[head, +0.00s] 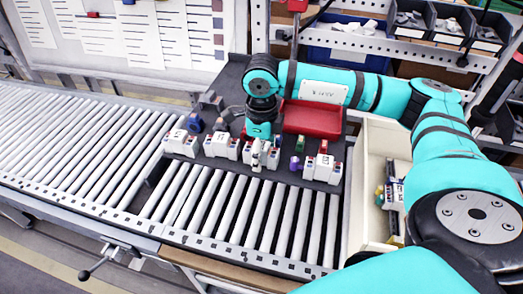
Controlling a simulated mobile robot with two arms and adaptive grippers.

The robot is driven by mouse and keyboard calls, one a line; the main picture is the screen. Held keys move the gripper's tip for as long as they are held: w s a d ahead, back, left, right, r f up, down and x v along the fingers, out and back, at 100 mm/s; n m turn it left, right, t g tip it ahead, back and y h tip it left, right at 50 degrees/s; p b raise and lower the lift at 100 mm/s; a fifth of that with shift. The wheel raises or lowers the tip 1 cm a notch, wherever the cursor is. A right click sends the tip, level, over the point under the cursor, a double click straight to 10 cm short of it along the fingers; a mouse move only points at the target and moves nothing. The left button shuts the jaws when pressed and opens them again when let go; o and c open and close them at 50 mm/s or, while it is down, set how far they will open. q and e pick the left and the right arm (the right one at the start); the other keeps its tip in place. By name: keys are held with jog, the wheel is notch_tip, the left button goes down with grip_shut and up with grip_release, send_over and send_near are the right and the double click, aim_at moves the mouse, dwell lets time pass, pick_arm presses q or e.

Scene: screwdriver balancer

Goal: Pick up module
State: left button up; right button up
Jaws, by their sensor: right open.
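Several white modules with small coloured marks stand in a row on a dark grey board at the edge of the roller conveyor. One group of modules (181,143) is at the left, another group (221,146) is near the middle, and a group (323,168) is at the right. My right arm reaches in from the right, and its gripper (262,152) points down at the middle of the row, right at a white module (271,157). The gripper is open, but its fingers are small and blend with the white modules, so contact cannot be told. My left gripper is out of view.
A red tray (314,118) lies behind the row. Small purple (295,163) and green (300,143) parts stand near the right modules. A cream bin (371,165) holding parts is at the right. The roller conveyor (225,205) in front is clear.

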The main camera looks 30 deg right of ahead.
grip_shut()
dwell(0.3)
